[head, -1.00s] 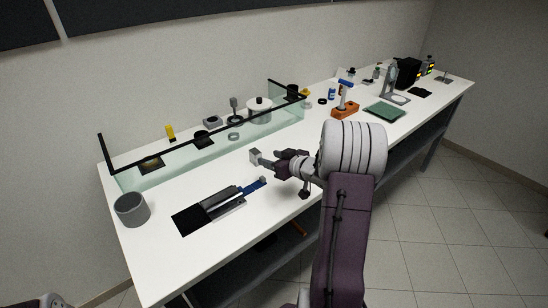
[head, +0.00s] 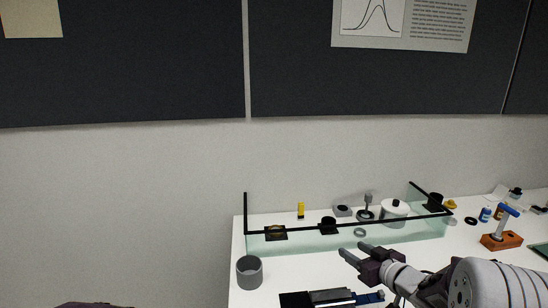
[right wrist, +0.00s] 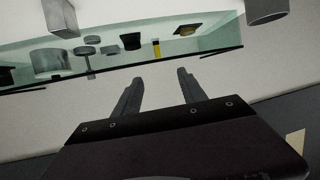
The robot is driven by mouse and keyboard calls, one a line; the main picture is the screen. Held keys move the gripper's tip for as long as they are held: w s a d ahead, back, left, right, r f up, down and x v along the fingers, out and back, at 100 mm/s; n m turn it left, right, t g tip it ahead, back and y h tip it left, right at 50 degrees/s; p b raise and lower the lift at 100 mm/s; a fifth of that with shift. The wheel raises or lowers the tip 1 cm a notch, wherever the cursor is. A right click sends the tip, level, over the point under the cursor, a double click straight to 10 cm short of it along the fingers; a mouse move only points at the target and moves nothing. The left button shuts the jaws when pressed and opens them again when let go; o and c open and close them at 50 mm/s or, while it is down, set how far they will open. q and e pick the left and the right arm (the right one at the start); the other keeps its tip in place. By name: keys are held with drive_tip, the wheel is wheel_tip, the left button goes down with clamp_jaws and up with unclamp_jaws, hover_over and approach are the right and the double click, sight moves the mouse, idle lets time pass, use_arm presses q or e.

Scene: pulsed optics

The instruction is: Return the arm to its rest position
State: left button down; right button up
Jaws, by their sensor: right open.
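My right arm comes in from the lower right of the head view. Its gripper (head: 354,250) is open and empty, above the white bench in front of the glass-walled enclosure. The right wrist view shows both dark fingers (right wrist: 159,76) spread apart with nothing between them. My left gripper is not in view.
The low glass enclosure (head: 290,243) with a black rim holds small optics and a white lidded pot (head: 394,207). A grey cup (head: 249,272) stands at the bench's left end. A dark plate with a blue-ended slide (head: 334,297) lies below the gripper. An orange-based tool (head: 502,241) stands right.

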drive_tip(key=s+a+r+m+g+h+p, duration=0.1)
drive_tip(key=s+a+r+g+h+p, duration=0.2)
drive_tip(key=a, duration=0.5)
use_arm(q)
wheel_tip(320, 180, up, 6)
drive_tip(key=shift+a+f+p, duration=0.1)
drive_tip(key=shift+p, duration=0.4)
use_arm(e)
drive_tip(key=s+f+m+g, duration=0.1)
drive_tip(key=s+f+g, duration=0.2)
drive_tip(key=s, duration=0.4)
drive_tip(key=s+f+m+g, duration=0.1)
drive_tip(key=s+f+g, duration=0.2)
drive_tip(key=s, duration=0.5)
drive_tip(key=s+f+m+g+h, duration=0.1)
drive_tip(key=s+f+g, duration=0.2)
drive_tip(key=s+f, duration=0.2)
drive_tip(key=shift+s+d+f, duration=0.35)
drive_tip(key=shift+s, duration=0.9)
